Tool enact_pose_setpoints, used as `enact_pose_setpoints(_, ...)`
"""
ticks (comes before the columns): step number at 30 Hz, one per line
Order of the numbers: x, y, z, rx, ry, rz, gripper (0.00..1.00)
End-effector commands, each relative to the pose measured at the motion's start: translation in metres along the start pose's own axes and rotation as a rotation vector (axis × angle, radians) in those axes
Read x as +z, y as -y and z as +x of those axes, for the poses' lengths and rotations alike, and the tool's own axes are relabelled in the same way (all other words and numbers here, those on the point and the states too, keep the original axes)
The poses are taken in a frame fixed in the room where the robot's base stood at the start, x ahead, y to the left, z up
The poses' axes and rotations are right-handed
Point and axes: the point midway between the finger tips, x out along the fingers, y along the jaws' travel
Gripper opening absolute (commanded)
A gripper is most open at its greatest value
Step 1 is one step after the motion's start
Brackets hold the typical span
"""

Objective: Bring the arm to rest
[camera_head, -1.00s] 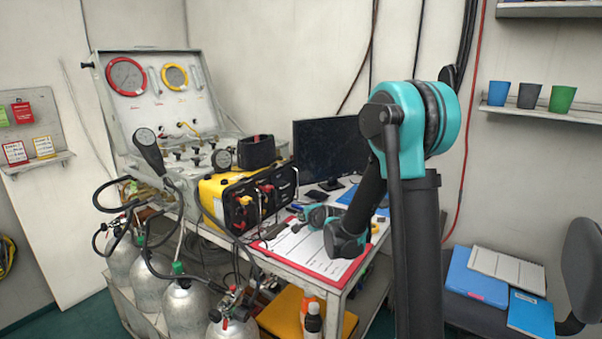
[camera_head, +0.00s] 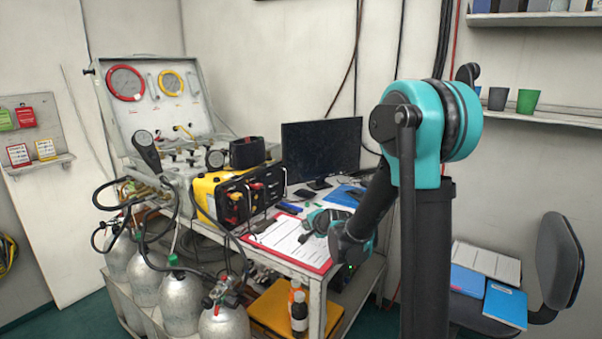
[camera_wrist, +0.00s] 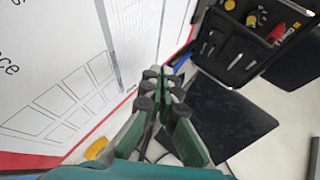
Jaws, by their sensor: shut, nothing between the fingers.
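My arm stands at the right of the head view, bent at a teal joint, with its lower part reaching down and left. My gripper (camera_head: 304,238) is above the red-edged clipboard (camera_head: 262,237) with a white printed sheet, on the front of the bench. In the wrist view my gripper (camera_wrist: 163,78) has its dark fingertips together with nothing between them. The clipboard's sheet (camera_wrist: 75,70) fills the left of that view, under and beside the fingers. I cannot tell the exact height above it.
The yellow and black unit (camera_head: 235,196) and a monitor (camera_head: 321,150) stand behind the gripper. Silver cylinders (camera_head: 180,303) stand at the lower left, a chair (camera_head: 560,260) at the right. Cups (camera_head: 527,101) stand on a wall shelf.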

Motion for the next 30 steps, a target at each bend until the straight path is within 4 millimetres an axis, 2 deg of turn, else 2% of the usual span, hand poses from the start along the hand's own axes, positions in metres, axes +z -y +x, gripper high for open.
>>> enact_pose_setpoints(8,-0.017,-0.025,-0.048,0.100,-0.011,-0.229,0.00)
enact_pose_setpoints(11,-0.025,-0.041,-0.075,0.159,-0.008,-0.356,0.00)
enact_pose_setpoints(15,-0.034,-0.075,-0.124,0.269,0.016,-0.579,0.00)
enact_pose_setpoints(21,-0.040,-0.122,-0.185,0.411,0.081,-0.853,0.00)
enact_pose_setpoints(26,-0.040,-0.156,-0.225,0.504,0.148,-1.024,0.00)
enact_pose_setpoints(30,-0.008,-0.203,-0.251,0.561,0.246,-1.011,0.00)
